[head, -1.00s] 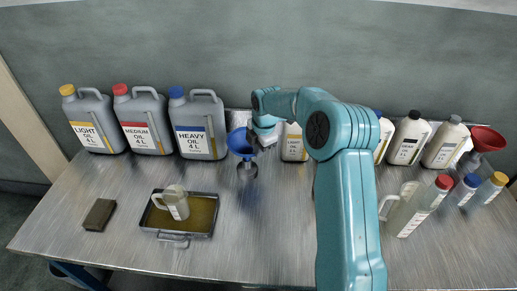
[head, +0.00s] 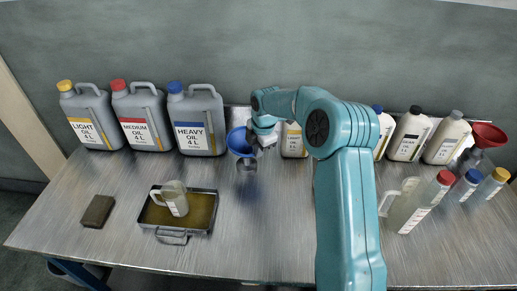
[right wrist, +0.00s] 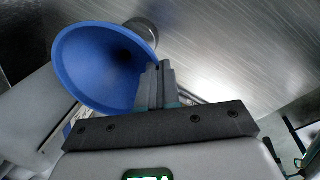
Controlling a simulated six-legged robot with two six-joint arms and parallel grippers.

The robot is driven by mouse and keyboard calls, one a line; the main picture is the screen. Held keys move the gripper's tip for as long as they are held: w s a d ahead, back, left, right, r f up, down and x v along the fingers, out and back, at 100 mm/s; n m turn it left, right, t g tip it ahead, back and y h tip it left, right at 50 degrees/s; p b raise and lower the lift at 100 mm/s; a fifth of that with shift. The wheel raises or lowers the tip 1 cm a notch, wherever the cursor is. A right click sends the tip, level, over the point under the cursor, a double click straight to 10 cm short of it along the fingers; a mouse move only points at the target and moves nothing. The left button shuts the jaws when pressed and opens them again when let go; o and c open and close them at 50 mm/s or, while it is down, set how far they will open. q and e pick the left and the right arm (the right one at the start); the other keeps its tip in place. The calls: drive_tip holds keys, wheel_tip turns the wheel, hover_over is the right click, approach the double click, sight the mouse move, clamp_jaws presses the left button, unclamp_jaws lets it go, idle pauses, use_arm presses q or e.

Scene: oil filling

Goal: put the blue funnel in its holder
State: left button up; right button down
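The blue funnel (head: 239,142) is near the back middle of the table, and its wide mouth also shows in the right wrist view (right wrist: 100,65). My right gripper (head: 258,146) is at the funnel's right side. In the right wrist view its fingers (right wrist: 157,85) are close together at the funnel's rim, shut on it. A small grey metal holder (head: 247,165) stands just below the funnel in the head view; I cannot tell whether the spout is inside it. My left gripper is not in view.
Three grey oil cans (head: 145,117) stand at the back left. A metal tray (head: 205,222) holds a measuring jug. A brown block (head: 97,211) lies left of it.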

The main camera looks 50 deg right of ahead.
drive_tip(key=c, duration=1.3)
unclamp_jaws()
drive_tip(key=s+r, duration=0.1)
drive_tip(key=r, duration=0.4)
drive_tip(key=s+r, duration=0.1)
drive_tip(key=r, duration=0.4)
drive_tip(key=s+r, duration=0.1)
drive_tip(key=r, duration=0.5)
drive_tip(key=shift+a+b, duration=0.3)
drive_tip(key=shift+b, duration=0.05)
